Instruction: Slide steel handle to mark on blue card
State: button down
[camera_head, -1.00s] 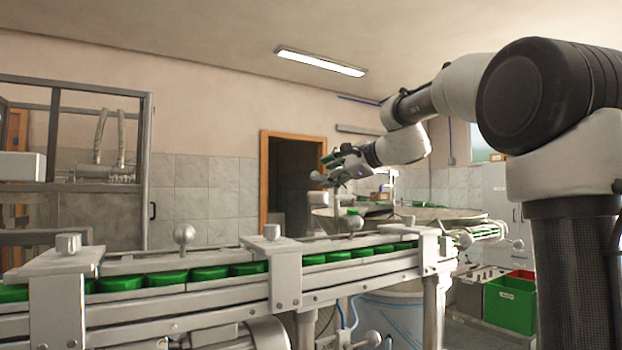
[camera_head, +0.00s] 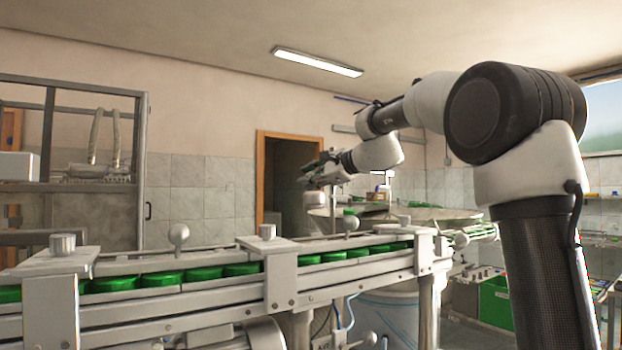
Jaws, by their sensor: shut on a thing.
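My gripper (camera_head: 312,174) is at the end of my arm, in the middle of the head view, above the far part of the conveyor and in front of the doorway. It is small here and shut on a grey metal thing that looks like the steel handle; the fingers hide most of it. A thin upright post shows just below the gripper. I cannot make out the blue card or its mark.
The conveyor (camera_head: 205,292) with green caps (camera_head: 161,278) runs across the front. Ball knobs (camera_head: 178,235) and clamp blocks (camera_head: 268,240) stand up along it. A wide metal bowl (camera_head: 425,213) lies behind. A green crate (camera_head: 496,302) stands at lower right.

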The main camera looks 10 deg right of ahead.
jog(key=shift+f, duration=0.95)
jog(key=c, duration=1.1)
grip_release()
jog(key=shift+c, duration=0.2)
jog(key=shift+s+d, duration=0.1)
jog(key=v, duration=1.1)
jog(key=shift+s+d, duration=0.2)
jog(key=shift+s, duration=0.15)
jog(key=shift+r, duration=0.1)
